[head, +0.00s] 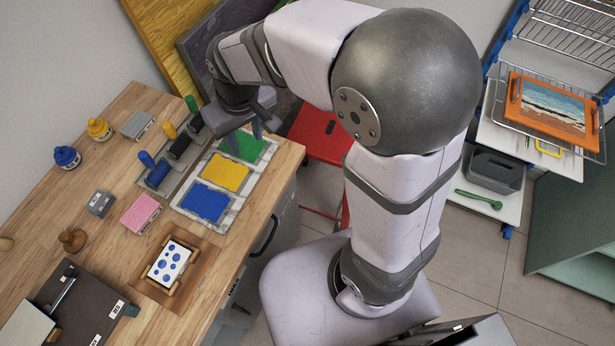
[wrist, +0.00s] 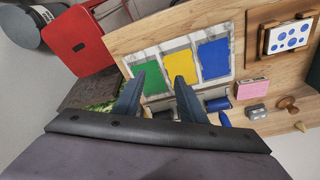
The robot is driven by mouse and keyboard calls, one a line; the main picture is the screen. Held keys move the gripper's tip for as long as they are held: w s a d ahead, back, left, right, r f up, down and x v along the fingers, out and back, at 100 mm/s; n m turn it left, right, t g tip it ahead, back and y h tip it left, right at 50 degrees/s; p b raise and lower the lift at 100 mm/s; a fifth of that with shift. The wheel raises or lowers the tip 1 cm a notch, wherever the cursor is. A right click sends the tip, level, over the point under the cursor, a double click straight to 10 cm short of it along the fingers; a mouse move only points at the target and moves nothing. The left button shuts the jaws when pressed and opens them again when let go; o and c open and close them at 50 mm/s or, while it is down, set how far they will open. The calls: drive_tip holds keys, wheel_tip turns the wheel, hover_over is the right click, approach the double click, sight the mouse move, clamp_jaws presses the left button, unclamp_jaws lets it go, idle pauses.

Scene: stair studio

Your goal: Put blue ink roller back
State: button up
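The blue ink roller (head: 158,173), with a blue handle and dark drum, rests at the left end of a row of rollers, left of the ink slabs. It also shows in the wrist view (wrist: 217,105), partly cut off by my gripper's body. The yellow-handled roller (head: 180,146) and green-handled roller (head: 196,124) are beside it, each on grey holders. My gripper (head: 250,133) is over the green ink slab (head: 244,146), apart from the blue roller. In the wrist view its fingers (wrist: 161,95) are spread with nothing between them.
Yellow ink (head: 225,172) and blue ink (head: 205,201) slabs lie beside the green one. A pink block (head: 140,213), a grey block (head: 100,203), ink bottles (head: 67,157) and a framed dotted print (head: 169,263) are on the wooden table. A red stool (head: 322,135) stands past its edge.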

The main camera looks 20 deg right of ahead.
drive_tip(key=s+d+f+m+g, duration=0.2)
drive_tip(key=s+d+f, duration=0.3)
drive_tip(key=s+d, duration=0.7)
drive_tip(key=shift+s+m+h, duration=0.3)
drive_tip(key=shift+s+m, duration=0.3)
drive_tip(key=shift+m, duration=0.1)
drive_tip(key=shift+a, duration=0.1)
